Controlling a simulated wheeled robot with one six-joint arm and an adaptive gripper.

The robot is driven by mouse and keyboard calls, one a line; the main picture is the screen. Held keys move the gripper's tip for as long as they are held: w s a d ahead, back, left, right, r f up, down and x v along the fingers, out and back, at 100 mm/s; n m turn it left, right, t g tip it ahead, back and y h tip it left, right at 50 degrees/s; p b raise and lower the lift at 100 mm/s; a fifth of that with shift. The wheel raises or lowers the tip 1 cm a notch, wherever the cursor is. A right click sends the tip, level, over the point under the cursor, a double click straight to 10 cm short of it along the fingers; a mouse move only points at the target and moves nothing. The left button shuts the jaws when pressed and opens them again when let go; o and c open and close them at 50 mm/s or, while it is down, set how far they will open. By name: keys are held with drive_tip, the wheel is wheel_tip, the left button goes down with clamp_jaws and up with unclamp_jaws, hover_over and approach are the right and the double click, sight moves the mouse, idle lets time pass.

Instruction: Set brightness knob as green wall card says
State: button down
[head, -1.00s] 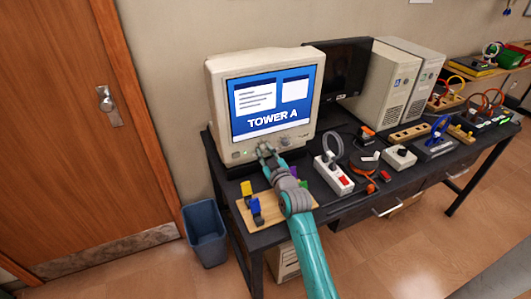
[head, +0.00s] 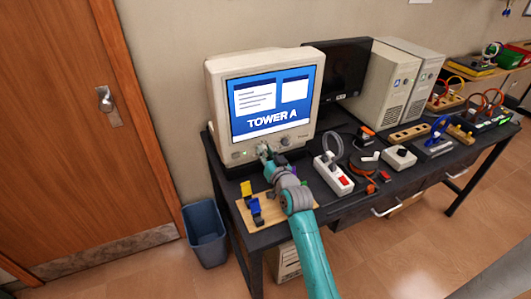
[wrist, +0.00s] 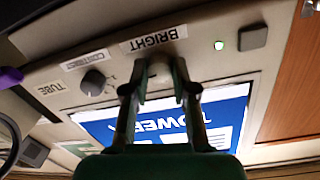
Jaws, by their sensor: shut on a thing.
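The beige CRT monitor (head: 217,100) stands on the dark desk, its lit blue screen reading "TOWER A". My gripper (head: 264,149) is at the monitor's lower front panel. In the wrist view, which is upside down, my gripper (wrist: 160,78) is shut on the brightness knob (wrist: 159,67), beside the label "BRIGHT" (wrist: 153,38). The fingers hide much of the knob, and its pointer cannot be read. A second dark knob (wrist: 93,82) sits beside the "CONTRAST" label (wrist: 85,60). No green wall card is in view.
A green light (wrist: 219,45) and a square button (wrist: 252,38) are on the same panel. A wooden board with coloured pieces (head: 275,213) lies below my arm. A blue bin (head: 206,232) stands at left.

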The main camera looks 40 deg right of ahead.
idle(0.3)
drive_tip(key=c, duration=0.9)
unclamp_jaws()
drive_tip(key=shift+s, duration=0.1)
drive_tip(key=v, duration=1.1)
drive_tip(key=shift+s+a, duration=0.2)
drive_tip(key=shift+s, duration=0.15)
